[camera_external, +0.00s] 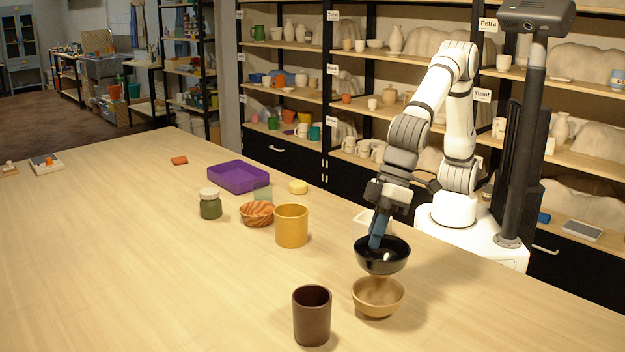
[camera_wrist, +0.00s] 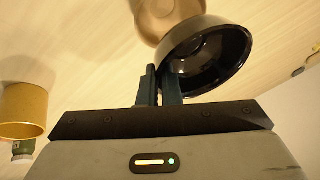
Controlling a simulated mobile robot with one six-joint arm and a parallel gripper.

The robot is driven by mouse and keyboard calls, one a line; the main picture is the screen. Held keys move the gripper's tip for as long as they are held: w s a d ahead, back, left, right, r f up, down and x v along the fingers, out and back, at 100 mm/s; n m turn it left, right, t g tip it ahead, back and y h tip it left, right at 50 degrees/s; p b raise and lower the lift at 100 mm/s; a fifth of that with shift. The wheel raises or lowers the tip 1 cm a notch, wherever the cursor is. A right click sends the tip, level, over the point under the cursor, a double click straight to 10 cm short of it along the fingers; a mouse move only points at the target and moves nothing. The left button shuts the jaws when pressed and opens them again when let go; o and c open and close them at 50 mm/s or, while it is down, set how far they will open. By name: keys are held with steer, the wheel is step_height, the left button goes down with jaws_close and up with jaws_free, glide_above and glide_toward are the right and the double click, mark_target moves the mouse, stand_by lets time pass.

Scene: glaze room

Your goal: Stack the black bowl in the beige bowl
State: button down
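The black bowl (camera_external: 382,258) is held upright or nearly so above the table, just behind and partly over the beige bowl (camera_external: 377,299). In the wrist view the fingers (camera_wrist: 158,88) pinch the rim of the black bowl (camera_wrist: 212,62). The beige bowl (camera_wrist: 165,14) shows beyond it, partly cut off by the top edge and the black bowl. The beige bowl stands upright on the table and its inside looks empty where visible.
A dark brown cup (camera_external: 312,318) stands close to the left of the beige bowl. A yellow pot (camera_external: 291,227), a wooden bowl (camera_external: 256,215), a green jar (camera_external: 210,205) and a purple tray (camera_external: 222,180) are further back left. The table's left front (camera_external: 130,280) is clear.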

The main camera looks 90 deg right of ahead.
step_height(320, 180, down, 6)
steer(key=shift+f, duration=0.15)
steer(key=shift+f+b, duration=0.4)
steer(key=shift+f, duration=0.05)
steer(key=c, duration=1.6)
jaws_free()
steer(key=shift+f, duration=0.15)
steer(key=shift+r+p, duration=0.5)
steer(key=shift+p, duration=0.05)
steer(key=v, duration=1.2)
steer(key=shift+r+b, duration=0.15)
steer(key=shift+b, duration=0.25)
